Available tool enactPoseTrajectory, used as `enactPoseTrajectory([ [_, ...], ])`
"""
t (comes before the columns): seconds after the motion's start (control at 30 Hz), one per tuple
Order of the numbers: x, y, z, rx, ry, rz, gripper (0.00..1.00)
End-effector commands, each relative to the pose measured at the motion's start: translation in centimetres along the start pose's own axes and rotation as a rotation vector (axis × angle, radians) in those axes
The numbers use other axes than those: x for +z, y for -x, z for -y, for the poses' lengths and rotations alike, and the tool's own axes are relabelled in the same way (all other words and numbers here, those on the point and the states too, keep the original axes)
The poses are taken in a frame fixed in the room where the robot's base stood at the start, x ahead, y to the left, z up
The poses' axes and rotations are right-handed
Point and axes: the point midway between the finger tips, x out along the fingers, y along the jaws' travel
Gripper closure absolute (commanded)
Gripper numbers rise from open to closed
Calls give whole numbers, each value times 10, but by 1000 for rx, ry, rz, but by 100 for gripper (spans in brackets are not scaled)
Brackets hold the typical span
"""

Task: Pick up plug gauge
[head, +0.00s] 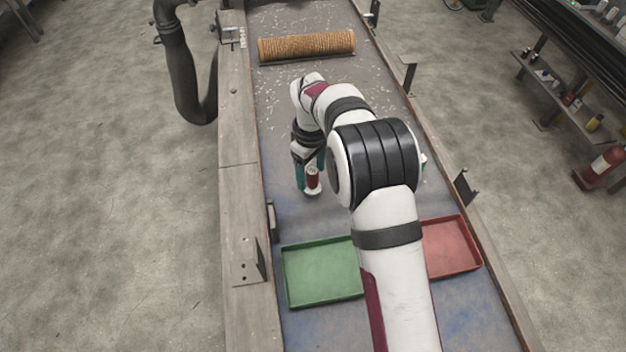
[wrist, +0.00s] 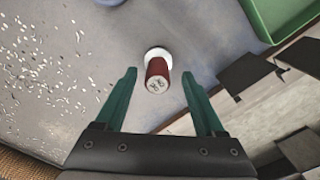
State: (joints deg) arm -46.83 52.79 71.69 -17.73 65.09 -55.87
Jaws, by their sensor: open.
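The plug gauge (head: 313,179) has a red body and a pale, wider base. It stands upright on the bench in the head view, left of my arm. My gripper (head: 311,176) has green fingers, which show on either side of the gauge in the head view. In the wrist view my gripper (wrist: 160,73) is open, with one finger left and one right of the gauge. Clear gaps show between the fingers and the gauge.
A green tray (head: 323,272) and a red tray (head: 452,248) lie on the near part of the bench (head: 300,228), partly behind my arm. A brown mesh roll (head: 306,46) lies at the far end, with pale shavings scattered around. Wooden edges and metal brackets border the bench.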

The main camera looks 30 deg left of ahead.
Motion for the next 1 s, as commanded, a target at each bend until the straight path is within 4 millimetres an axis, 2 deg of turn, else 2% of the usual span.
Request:
enactPoseTrajectory([
  [0.1, 1, -25, -2, -2, -1, 2, 29],
  [0.2, 1, -36, -3, -1, -1, 0, 29],
  [0.43, 1, -38, -3, 0, -1, 0, 31],
  [0.8, 1, -37, -3, 0, -2, -1, 97],
  [0.83, 1, -37, -3, 0, -2, -1, 100],
  [1.0, 1, -37, -3, 0, -2, -1, 100],
])
